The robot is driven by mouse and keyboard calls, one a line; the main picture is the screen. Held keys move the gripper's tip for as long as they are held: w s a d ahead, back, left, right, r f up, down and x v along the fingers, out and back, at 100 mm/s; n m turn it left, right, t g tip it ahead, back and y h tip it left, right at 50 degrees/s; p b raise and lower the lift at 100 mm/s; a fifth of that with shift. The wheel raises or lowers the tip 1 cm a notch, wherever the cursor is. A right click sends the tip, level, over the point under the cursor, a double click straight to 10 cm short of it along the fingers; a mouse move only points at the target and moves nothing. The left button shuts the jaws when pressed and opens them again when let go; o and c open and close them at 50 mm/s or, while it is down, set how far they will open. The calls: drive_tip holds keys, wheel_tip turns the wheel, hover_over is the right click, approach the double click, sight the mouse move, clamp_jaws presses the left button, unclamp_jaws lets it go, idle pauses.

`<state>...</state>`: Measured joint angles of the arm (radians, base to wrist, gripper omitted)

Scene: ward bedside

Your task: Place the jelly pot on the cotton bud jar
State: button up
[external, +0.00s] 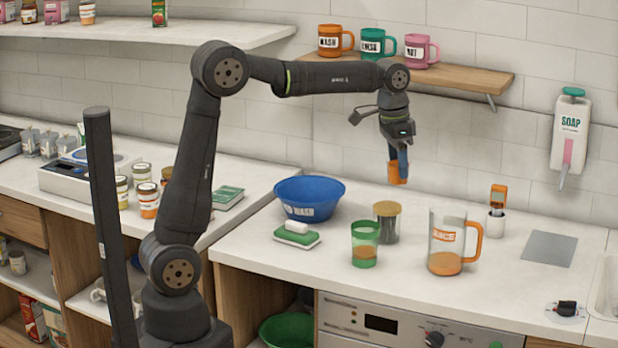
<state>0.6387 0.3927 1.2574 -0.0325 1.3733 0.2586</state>
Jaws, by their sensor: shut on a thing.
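My gripper (399,163) points down above the counter and is shut on a small orange pot, which I take to be the jelly pot (397,175). The pot is in the air, clear of everything below it. A clear jar with a flat tan lid, which I take to be the cotton bud jar (387,226), stands upright on the counter below the pot in the picture. Its contents look greyish and cannot be made out. The lid's top looks bare.
A green tumbler (364,246) stands close in front of the jar, and a jug with orange liquid (447,247) to its right. A blue bowl (309,201) and a green sponge with soap (297,234) are left. A mug shelf (440,75) hangs behind.

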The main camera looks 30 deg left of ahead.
drive_tip(key=w+a+f, duration=0.1)
drive_tip(key=w+f, duration=0.1)
drive_tip(key=w, duration=0.1)
drive_tip(key=w+a+f, duration=0.2)
drive_tip(key=w, duration=0.1)
drive_tip(key=w+a+f, duration=0.2)
drive_tip(key=w, duration=0.1)
drive_tip(key=shift+a+f, duration=0.2)
drive_tip(key=shift+a, duration=0.05)
drive_tip(key=shift+f, duration=2.05)
drive_tip(key=o, duration=1)
drive_tip(key=shift+f, duration=0.15)
wheel_tip(320, 180, up, 12)
drive_tip(key=a, duration=0.1)
drive_tip(key=shift+s, duration=0.45)
drive_tip(key=shift+a, duration=0.1)
